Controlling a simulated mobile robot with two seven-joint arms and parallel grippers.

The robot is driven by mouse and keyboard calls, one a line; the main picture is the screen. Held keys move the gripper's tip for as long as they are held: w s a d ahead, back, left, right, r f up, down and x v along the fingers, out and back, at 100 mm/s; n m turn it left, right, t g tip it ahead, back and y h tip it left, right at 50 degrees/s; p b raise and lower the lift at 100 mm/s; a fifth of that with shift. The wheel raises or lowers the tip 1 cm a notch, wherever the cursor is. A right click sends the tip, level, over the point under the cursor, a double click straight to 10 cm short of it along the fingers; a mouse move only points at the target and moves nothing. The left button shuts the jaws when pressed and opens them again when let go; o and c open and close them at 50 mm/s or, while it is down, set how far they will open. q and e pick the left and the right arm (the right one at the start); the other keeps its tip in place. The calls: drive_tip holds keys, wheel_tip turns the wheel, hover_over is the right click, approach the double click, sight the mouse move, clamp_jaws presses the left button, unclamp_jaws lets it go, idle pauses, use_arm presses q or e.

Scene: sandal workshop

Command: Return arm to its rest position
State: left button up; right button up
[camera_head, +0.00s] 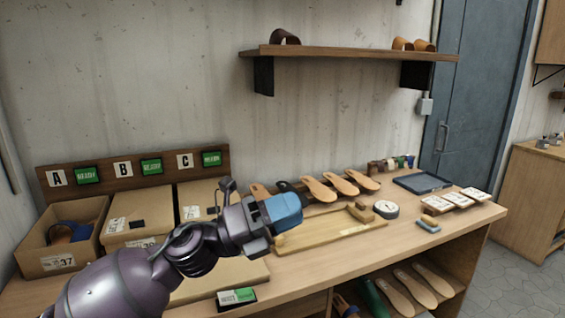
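My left arm comes in from the lower left, purple-grey. Its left gripper (284,211) is over the workbench (330,262), in front of the row of sandal soles and at the left end of a wooden board. A light-blue block-like shape shows at the gripper's end. I cannot tell whether it is part of the gripper or a held thing, and the finger gap is hidden. My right gripper is not in view.
Cardboard boxes (62,265) stand at left under A, B and C signs. Several soles (340,184), a wooden board (340,232), a round dial (386,209), a dark tray (422,183) and white-topped blocks (468,199) lie on the bench. A shelf (350,52) hangs above.

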use_arm(q)
drive_tip(key=w+a+f+n+t+y, duration=0.1)
drive_tip(key=a+f+n+t+y, duration=0.5)
drive_tip(key=a+f+n+y, duration=0.7)
drive_tip(key=w+a+f+n+t+y, duration=0.25)
drive_tip(key=a+f+n+t, duration=0.55)
drive_tip(key=n, duration=1.1)
drive_tip(key=s+a+f+n+g+y, duration=0.3)
drive_tip(key=s+f, duration=0.8)
drive_tip(key=f, duration=0.1)
drive_tip(key=s+a+f+n+g+y, duration=0.3)
drive_tip(key=s+a+f+n, duration=0.1)
drive_tip(key=s+f, duration=0.7)
drive_tip(key=shift+s+a+f+g, duration=0.3)
drive_tip(key=shift+s+f+g, duration=0.1)
drive_tip(key=shift+s, duration=0.35)
